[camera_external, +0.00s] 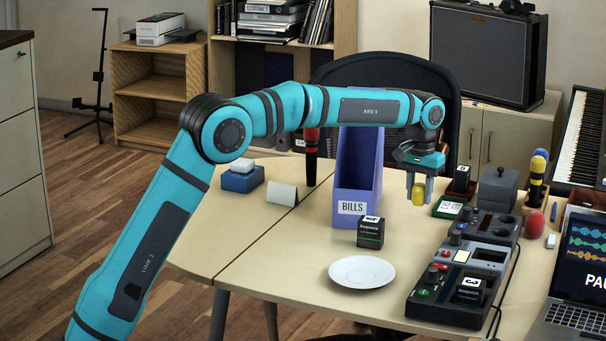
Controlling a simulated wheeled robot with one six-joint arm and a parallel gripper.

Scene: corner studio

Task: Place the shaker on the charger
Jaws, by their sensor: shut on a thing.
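My gripper (418,190) points down above the right part of the table, its jaws shut on a small yellow object, which I take to be the shaker (418,195). The jaws cover its sides. It is held apart from the white plate and the dark units. No charger is clearly marked. Two dark units with bays and knobs, a front one (432,306) and a rear one (507,222), stand to the right and may include it. A black block labelled 3 (469,291) sits in the front unit.
A white plate (362,272) and a black labelled box (370,233) lie left of the units. A blue BILLS file holder (357,175) stands behind them. A laptop (578,318), a red egg-shaped object (535,224) and a grey box (497,186) crowd the right. The left tabletop is mostly clear.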

